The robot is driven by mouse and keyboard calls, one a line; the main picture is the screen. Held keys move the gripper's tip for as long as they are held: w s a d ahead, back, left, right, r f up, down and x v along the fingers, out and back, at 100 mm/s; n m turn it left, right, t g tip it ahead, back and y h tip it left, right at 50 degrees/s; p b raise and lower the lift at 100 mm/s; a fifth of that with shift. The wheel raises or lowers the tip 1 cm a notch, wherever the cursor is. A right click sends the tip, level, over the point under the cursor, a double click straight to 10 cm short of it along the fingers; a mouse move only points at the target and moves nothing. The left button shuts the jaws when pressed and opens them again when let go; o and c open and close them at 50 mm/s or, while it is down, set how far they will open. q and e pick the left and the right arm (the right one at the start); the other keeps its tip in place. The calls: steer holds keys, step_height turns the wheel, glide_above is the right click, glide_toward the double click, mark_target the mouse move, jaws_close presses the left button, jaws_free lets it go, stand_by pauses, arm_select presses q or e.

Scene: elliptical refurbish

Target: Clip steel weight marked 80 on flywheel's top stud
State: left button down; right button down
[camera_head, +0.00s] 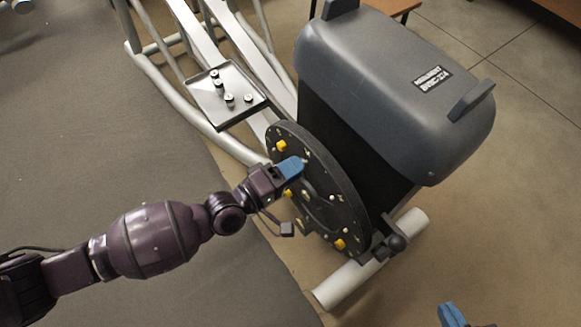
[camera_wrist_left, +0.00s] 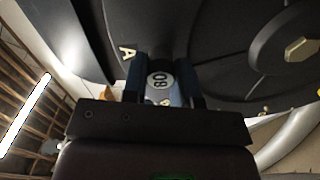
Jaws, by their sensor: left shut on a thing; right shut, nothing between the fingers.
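The dark flywheel (camera_head: 322,168) stands on the exercise machine, with several small studs and yellow pieces on its face. My left gripper (camera_head: 300,164) has its blue fingertips at the upper part of that face. In the left wrist view, its blue fingers are shut on a small steel weight (camera_wrist_left: 160,80) with a tilted number that reads like 80. The flywheel (camera_wrist_left: 225,70) is close behind the weight; whether they touch, and the stud at that spot, are hidden by the fingers. My right gripper (camera_head: 452,315) shows only partly at the bottom right, shut and empty, away from the flywheel.
A dark tray (camera_head: 205,103) with several small weights (camera_head: 229,99) rests on the machine's frame. The grey machine housing (camera_head: 385,80) rises right of the flywheel. A yellow piece (camera_head: 281,146) sits close to my left fingertips. Open floor lies at the lower right.

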arm_select(q)
steer(key=shift+w+d, duration=0.2)
steer(key=shift+d, duration=0.1)
stand_by(0.4)
steer(key=c, duration=0.8)
jaws_free()
steer(key=shift+a, duration=0.1)
steer(key=v, duration=1)
steer(key=shift+s+a+p, duration=0.25)
steer(key=shift+p, duration=0.2)
arm_select(e)
steer(key=shift+a, duration=0.1)
steer(key=shift+r, duration=0.15)
